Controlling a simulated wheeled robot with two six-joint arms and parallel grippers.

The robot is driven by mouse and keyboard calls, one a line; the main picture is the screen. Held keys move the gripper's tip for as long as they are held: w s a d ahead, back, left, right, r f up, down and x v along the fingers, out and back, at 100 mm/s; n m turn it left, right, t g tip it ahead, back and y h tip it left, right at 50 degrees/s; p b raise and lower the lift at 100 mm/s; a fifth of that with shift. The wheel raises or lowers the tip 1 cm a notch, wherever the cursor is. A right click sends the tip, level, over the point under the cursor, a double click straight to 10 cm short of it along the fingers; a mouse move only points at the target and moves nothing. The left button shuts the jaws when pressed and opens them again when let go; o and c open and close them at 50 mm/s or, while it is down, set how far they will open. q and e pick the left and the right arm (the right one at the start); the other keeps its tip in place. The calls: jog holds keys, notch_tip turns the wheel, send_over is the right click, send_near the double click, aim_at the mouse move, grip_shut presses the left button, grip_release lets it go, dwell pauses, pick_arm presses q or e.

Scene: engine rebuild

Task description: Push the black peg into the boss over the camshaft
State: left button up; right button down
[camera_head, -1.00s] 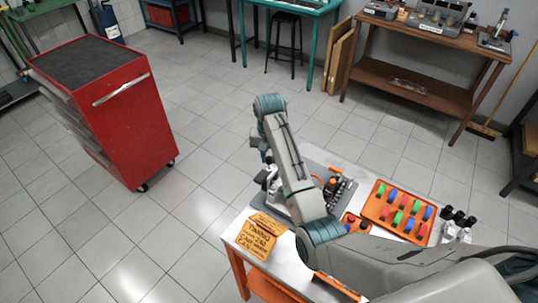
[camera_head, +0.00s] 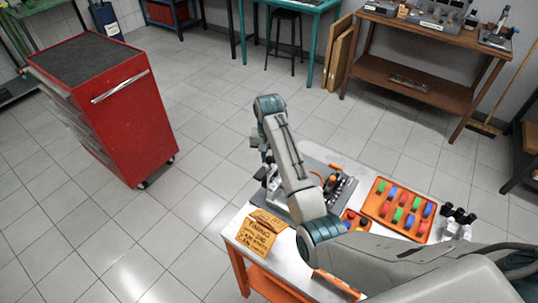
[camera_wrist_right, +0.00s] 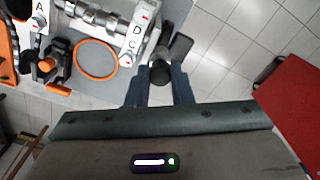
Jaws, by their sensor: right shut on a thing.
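My right gripper (camera_wrist_right: 160,78) is shut on the black peg (camera_wrist_right: 161,71), whose round dark end shows between the fingers in the right wrist view. The peg is beside the white cap marked C and D (camera_wrist_right: 134,38), at the end of the silver camshaft (camera_wrist_right: 97,17). The boss is not clearly visible, and I cannot tell whether the peg touches it. In the head view my right arm reaches over the grey engine plate (camera_head: 318,160) and hides the peg and much of the camshaft. My left gripper is not in view.
An orange ring (camera_wrist_right: 96,59) and a black-and-orange tool (camera_wrist_right: 52,66) lie near the camshaft. An orange tray (camera_head: 373,209) of coloured pieces sits right on the workbench. A red cabinet (camera_head: 125,125) stands apart on the floor.

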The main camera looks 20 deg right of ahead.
jog(key=shift+f, duration=0.65)
jog(key=c, duration=1.5)
grip_release()
jog(key=shift+r, duration=0.25)
jog(key=shift+r, duration=1.1)
jog(key=shift+r, duration=0.15)
